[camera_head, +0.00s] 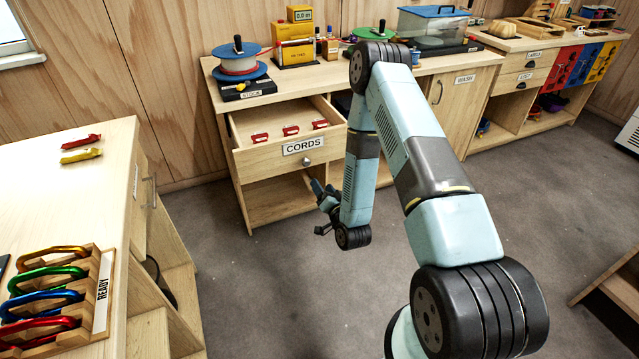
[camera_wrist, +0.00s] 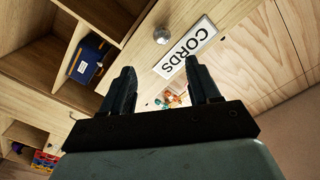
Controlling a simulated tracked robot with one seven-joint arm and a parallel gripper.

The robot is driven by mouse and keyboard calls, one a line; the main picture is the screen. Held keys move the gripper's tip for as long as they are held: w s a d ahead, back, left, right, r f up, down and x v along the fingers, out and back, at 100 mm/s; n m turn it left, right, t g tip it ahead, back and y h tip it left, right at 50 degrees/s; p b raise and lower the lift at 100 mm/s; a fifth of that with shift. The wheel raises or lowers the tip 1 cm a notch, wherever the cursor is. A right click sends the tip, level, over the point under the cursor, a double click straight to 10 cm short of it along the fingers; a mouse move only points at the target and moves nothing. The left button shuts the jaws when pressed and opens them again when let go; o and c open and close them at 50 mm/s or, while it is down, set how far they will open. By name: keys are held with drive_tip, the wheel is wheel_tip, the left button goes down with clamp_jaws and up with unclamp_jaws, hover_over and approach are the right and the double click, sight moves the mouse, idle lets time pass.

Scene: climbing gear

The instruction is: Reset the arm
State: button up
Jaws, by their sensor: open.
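My arm reaches out over the floor, and my gripper (camera_head: 324,204) hangs low in front of the cabinet with the drawer labelled CORDS (camera_head: 303,147). In the wrist view my gripper (camera_wrist: 163,88) is open, its two dark fingers apart with nothing held between them. The CORDS label (camera_wrist: 190,45) and the drawer's round knob (camera_wrist: 162,36) show just beyond the fingertips. The drawer is pulled out and holds several small red items (camera_head: 291,131). Part of the cabinet behind my arm is hidden.
A wooden counter at left (camera_head: 60,190) bears a READY rack (camera_head: 103,290) with coloured carabiners, plus red and yellow pieces. A spool (camera_head: 238,62) and a yellow gauge (camera_head: 295,45) stand on the back bench. Grey floor (camera_head: 290,290) is clear between counter and arm.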

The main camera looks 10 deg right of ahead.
drive_tip(key=shift+s, duration=0.25)
idle(0.3)
